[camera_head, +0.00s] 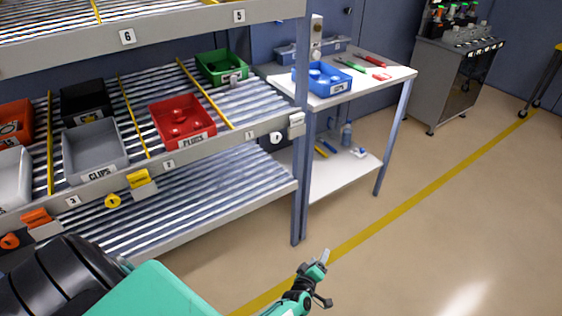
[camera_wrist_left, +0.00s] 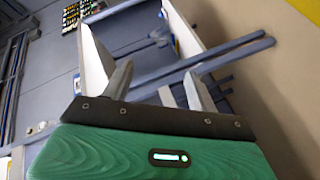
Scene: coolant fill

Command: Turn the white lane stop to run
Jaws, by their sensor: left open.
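The white lane stop is on the shelf's front rail in the head view. Its white block (camera_head: 296,120) sits at the right end of lane 1, beside the post. A white round knob (camera_head: 276,137) hangs just left of and below the block. The knob's marking is too small to read. My left gripper (camera_head: 322,280) is low in the head view, in front of and below the shelf, well apart from the lane stop. It is open and empty. In the left wrist view its fingers (camera_wrist_left: 143,55) are spread with nothing between them. My right gripper is not in view.
A yellow lane stop (camera_head: 139,180) and an orange one (camera_head: 37,217) sit farther left on the rail. The blue-grey shelf post (camera_head: 300,190) stands close to the white stop. A side table (camera_head: 385,72) stands right; open floor lies in front.

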